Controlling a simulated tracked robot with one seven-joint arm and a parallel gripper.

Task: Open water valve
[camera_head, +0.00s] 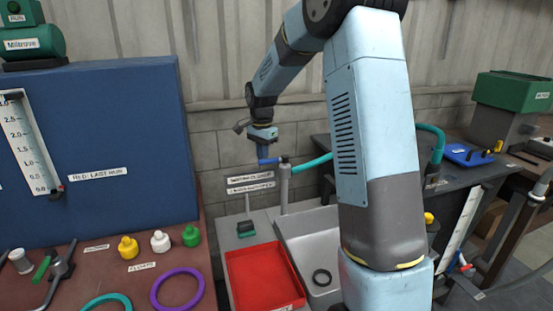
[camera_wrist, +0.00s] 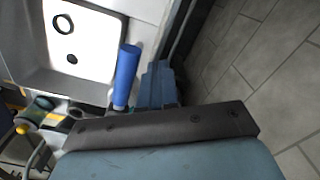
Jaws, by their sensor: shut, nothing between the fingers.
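The water valve's blue lever handle (camera_head: 268,161) sits at the top of an upright grey pipe (camera_head: 284,187) behind the sink (camera_head: 322,262). The handle points left from the pipe in the head view. In the wrist view the blue handle (camera_wrist: 127,72) lies close beside my gripper (camera_wrist: 157,82), on its left. My gripper (camera_head: 263,148) is shut and empty, pointing down just above the handle's free end in the head view. I cannot tell whether the fingers touch the handle.
A teal hose (camera_head: 312,163) runs right from the pipe top. A red tray (camera_head: 264,277) lies left of the sink. A black ring (camera_head: 321,278) lies in the sink. A blue panel (camera_head: 110,150) stands at left. A brick wall is close behind.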

